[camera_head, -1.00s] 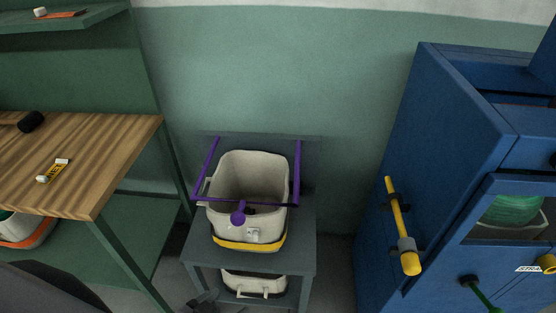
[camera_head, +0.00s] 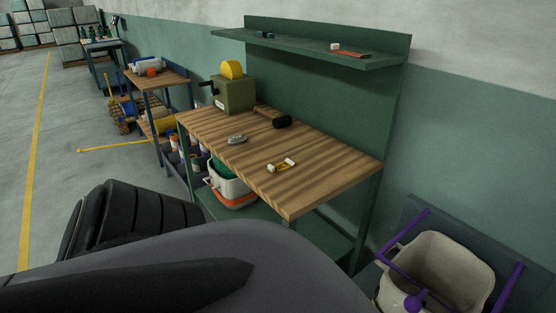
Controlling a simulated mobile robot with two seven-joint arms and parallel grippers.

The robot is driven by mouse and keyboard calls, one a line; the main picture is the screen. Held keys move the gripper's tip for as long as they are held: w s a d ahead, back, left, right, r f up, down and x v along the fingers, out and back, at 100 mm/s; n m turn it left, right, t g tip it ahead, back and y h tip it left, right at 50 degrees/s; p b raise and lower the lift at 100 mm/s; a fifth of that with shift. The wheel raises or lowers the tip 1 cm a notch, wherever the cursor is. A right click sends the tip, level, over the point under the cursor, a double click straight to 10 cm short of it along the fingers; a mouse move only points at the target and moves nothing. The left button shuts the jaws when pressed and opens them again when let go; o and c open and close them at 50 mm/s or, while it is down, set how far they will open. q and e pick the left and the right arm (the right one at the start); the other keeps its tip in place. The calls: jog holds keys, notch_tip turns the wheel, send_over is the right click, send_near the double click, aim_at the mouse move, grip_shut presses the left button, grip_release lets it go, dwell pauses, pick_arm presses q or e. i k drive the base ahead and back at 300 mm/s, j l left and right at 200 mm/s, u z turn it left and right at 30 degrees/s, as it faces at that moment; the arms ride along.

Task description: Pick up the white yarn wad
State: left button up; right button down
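No thing in view can be surely told as the white yarn wad. A small white block-like piece (camera_head: 335,46) lies on the green upper shelf, beside a flat orange-red item. A small yellow item with white ends (camera_head: 281,166) lies on the wooden bench top (camera_head: 330,165). Both are too small to tell what they are made of. Neither of my grippers can be made out. A large dark part of my own arm fills the bottom of the view and hides the floor in front of the bench.
The bench also holds a green machine with a yellow top (camera_head: 234,90), a dark-headed mallet (camera_head: 275,117) and a small grey item (camera_head: 237,139). A bin (camera_head: 232,187) stands below it. A beige bucket (camera_head: 440,262) with purple bars is at lower right. Open floor lies left.

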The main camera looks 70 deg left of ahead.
aim_at(239, 138)
jog(key=u, duration=2.4)
jog(key=i+z, duration=0.15)
